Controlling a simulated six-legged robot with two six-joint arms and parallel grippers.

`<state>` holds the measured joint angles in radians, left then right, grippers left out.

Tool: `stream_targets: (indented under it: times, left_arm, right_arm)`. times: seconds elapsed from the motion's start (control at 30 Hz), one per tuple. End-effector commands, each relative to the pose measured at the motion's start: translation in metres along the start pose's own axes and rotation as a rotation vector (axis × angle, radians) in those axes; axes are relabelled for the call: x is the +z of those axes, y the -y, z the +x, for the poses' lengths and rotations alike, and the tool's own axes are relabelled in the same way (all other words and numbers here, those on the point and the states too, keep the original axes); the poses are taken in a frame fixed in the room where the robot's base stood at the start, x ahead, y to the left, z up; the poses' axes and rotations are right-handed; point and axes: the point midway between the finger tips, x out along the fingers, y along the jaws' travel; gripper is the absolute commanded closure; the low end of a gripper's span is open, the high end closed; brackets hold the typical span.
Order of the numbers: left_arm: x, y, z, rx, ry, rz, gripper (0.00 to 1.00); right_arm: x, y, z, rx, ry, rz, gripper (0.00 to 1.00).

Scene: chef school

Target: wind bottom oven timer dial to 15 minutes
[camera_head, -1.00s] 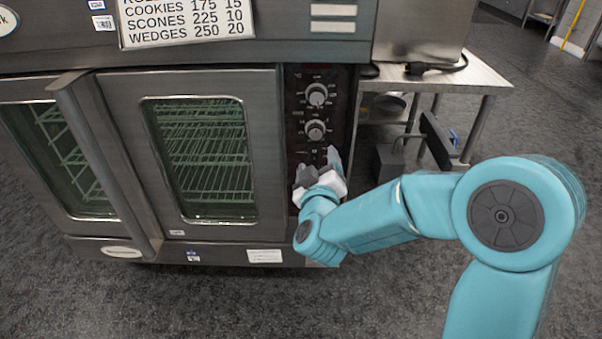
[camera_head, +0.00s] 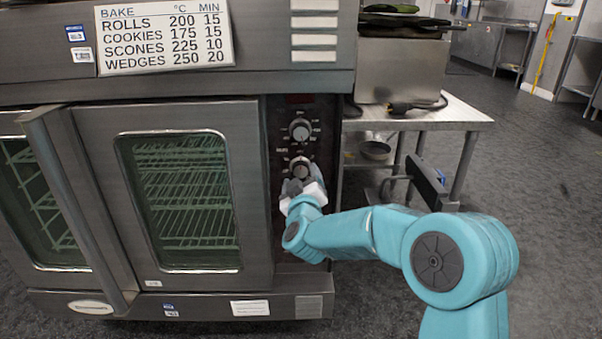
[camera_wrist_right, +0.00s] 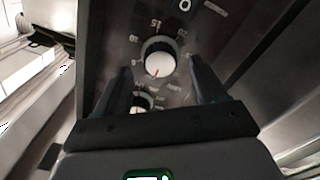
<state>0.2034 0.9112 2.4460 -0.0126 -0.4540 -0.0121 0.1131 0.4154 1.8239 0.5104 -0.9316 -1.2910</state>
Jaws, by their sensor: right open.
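The bottom oven's control panel (camera_head: 283,205) has an upper dial (camera_head: 300,130) and a lower dial (camera_head: 301,166) in the head view. My right gripper (camera_head: 303,180) is open at the lower dial and partly covers it. In the right wrist view a round dial (camera_wrist_right: 159,57) with a pale face sits just beyond and between the open fingertips (camera_wrist_right: 160,76). Its red mark points downward, away from the "15" printed above it. A second dial (camera_wrist_right: 142,103) shows lower, partly hidden by the gripper. Finger contact is not clear. My left gripper is out of view.
The glass oven door (camera_head: 187,200) with its long handle (camera_head: 80,210) is shut, left of the panel. A bake chart (camera_head: 165,36) hangs above. A steel side table (camera_head: 440,117) with a cable stands right of the oven. Floor at right is open.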

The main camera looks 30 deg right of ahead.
Motion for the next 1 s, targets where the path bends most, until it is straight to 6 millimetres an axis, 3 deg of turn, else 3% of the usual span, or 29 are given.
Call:
stream_targets:
  times: [0.2,0.6,0.73,1.0]
  left_arm:
    - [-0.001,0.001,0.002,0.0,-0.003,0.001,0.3]
    - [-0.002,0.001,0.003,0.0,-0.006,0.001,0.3]
    - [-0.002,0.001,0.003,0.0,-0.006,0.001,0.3]
    - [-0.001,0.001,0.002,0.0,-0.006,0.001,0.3]
  right_arm:
    - [0.001,0.001,0.03,0.0,0.0,0.0,0.3]
    - [0.0,0.0,0.037,-0.001,0.0,-0.001,0.3]
    - [0.0,0.0,0.037,-0.001,0.0,-0.001,0.72]
    - [0.0,0.0,0.037,-0.001,0.0,0.015,0.73]
